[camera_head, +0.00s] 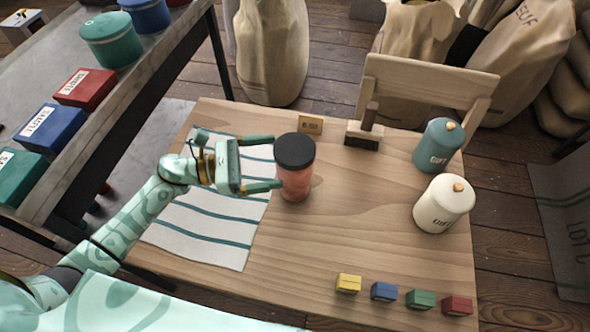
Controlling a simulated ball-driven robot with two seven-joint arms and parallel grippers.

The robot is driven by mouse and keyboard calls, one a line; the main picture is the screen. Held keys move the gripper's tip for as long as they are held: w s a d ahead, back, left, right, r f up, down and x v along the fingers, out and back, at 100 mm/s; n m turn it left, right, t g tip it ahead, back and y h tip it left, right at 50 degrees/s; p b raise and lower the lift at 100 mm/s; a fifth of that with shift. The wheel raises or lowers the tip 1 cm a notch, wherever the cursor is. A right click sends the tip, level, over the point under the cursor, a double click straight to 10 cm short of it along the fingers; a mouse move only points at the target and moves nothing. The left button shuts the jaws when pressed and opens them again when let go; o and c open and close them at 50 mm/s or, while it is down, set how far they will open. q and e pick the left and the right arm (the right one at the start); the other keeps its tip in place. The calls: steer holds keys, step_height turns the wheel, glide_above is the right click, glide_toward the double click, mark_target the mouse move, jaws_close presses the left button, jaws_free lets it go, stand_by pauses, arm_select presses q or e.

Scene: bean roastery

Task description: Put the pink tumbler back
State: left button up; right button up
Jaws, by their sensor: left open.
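The pink tumbler (295,184) with a black lid stands upright on the wooden table, at the right edge of the striped cloth. My left gripper (278,162) is open beside it, coming from the left. One finger reaches toward the tumbler's lid and the other toward its lower body. I cannot tell whether either finger touches it. My right gripper is not in view.
A teal canister (437,146) and a cream canister (443,205) stand at the table's right. A brush (364,134) and a small price card (311,124) are at the back. Several small coloured blocks (383,291) line the front. The table's middle right is clear.

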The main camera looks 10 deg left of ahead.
mark_target(294, 160)
arm_select(q)
steer(key=x, duration=0.6)
steer(key=shift+s+d+f, duration=0.1)
steer(key=shift+s+d, duration=0.1)
steer(key=shift+d, duration=0.05)
steer(key=shift+c, duration=0.4)
steer(key=c, duration=1.5)
